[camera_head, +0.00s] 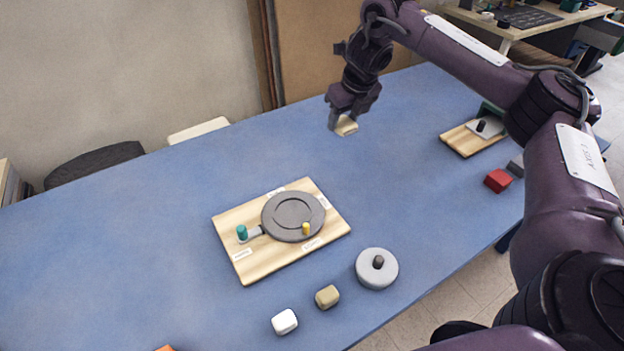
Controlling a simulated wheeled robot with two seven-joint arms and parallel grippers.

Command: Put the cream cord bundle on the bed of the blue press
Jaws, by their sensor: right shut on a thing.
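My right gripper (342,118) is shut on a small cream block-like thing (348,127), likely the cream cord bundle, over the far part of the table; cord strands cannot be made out. The gripper hides part of it, and I cannot tell whether it touches the table. No clearly blue press shows. A wooden board (240,268) at the middle carries a round grey plate (290,215), with a teal knob (242,232) at its left and a yellow peg (306,229) at its front. My left gripper is not in view.
A grey disc with a dark knob (368,278), an olive block (327,297) and a white block (285,321) lie near the front edge. A second wooden board (461,141) and a red block (497,180) lie at right, the board partly behind my arm. The blue tabletop's left is clear.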

